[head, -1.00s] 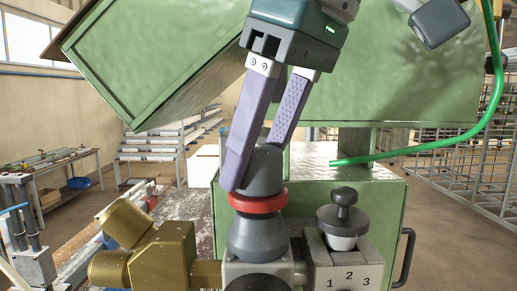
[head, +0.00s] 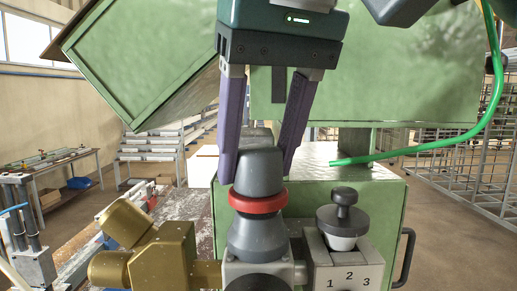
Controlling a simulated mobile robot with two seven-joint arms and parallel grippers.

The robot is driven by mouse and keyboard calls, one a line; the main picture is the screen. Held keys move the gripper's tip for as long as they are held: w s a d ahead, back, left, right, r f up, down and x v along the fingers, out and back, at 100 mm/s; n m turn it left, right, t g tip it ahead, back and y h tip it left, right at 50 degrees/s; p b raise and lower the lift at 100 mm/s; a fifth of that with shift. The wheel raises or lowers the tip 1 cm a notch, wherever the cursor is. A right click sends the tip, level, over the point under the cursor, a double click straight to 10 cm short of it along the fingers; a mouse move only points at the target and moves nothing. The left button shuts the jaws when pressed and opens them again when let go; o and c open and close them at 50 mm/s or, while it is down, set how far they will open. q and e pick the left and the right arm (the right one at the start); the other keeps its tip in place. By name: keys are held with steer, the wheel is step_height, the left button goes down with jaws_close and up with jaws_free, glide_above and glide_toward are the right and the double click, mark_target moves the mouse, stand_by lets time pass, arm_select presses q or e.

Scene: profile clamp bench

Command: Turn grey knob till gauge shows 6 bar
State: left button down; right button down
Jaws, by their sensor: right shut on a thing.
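The grey knob (head: 258,172) stands upright above a red ring (head: 257,201) on a grey valve body (head: 256,237) at the middle of the head view. My right gripper (head: 256,165) comes down from above, its two purple fingers on either side of the knob's upper part. It is shut on the knob. No gauge scale or needle can be read; a dark round part (head: 257,282) is cut off at the bottom edge. My left gripper is not in view.
A brass fitting (head: 162,255) stands close to the left of the valve. A block marked 1, 2, 3 (head: 345,270) with a black-topped knob (head: 343,212) stands close to the right. A green hose (head: 430,147) hangs at the right, before a green cabinet (head: 385,190).

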stand_by(0.3)
steer(key=shift+c, duration=1.3)
jaws_free()
